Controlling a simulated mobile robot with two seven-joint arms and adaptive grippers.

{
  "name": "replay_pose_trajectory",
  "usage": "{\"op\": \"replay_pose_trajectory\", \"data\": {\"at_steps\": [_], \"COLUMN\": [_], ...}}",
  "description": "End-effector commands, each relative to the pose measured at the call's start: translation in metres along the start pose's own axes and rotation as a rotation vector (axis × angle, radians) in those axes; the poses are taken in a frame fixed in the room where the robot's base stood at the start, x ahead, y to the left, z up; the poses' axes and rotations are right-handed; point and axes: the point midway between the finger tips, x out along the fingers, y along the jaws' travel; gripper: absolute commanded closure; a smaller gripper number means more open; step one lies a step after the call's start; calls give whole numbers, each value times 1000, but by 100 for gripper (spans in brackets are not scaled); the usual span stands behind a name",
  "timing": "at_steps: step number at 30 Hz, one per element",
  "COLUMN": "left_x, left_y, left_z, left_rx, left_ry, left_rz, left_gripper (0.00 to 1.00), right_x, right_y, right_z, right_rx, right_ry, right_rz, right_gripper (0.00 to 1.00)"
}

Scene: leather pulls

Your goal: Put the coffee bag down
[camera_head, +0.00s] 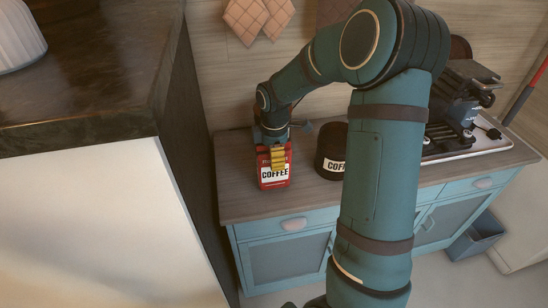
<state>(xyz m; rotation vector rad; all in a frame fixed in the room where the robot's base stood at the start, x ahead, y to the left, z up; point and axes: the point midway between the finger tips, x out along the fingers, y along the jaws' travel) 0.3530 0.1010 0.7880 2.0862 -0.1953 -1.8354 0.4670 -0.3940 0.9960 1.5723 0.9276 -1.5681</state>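The coffee bag (274,183) is red with a white "COFFEE" label. It is upright at the left end of the wooden worktop (240,200). Its base looks at or very near the surface; I cannot tell whether it touches. My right gripper (277,158) comes down on it from above, with a yellow finger across the front of the bag. It looks shut on the upper part of the bag, and the finger behind is hidden. My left gripper is not in view.
A dark coffee canister (330,158) stands right of the bag, partly behind my arm. A coffee machine (462,105) is on a tray further right. A tall dark-sided cabinet (190,150) borders the worktop on the left. The worktop's front left is clear.

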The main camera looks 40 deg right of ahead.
Motion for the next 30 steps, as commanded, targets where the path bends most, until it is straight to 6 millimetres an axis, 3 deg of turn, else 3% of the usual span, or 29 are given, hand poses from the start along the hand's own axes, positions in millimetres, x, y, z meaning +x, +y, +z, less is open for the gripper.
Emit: {"op": "replay_pose_trajectory", "data": {"at_steps": [11,12,15,24,30], "left_x": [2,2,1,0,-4], "left_y": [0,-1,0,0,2], "left_z": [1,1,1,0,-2], "left_rx": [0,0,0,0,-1], "left_ry": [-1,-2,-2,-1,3], "left_rz": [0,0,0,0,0], "left_gripper": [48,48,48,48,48], "right_x": [4,4,4,1,-22], "right_y": [0,0,0,0,1], "right_z": [0,0,0,0,0], "right_rx": [0,1,1,0,1], "right_ry": [1,1,1,1,2], "right_rz": [1,1,1,2,6], "right_gripper": [76,30,0,0,0]}}
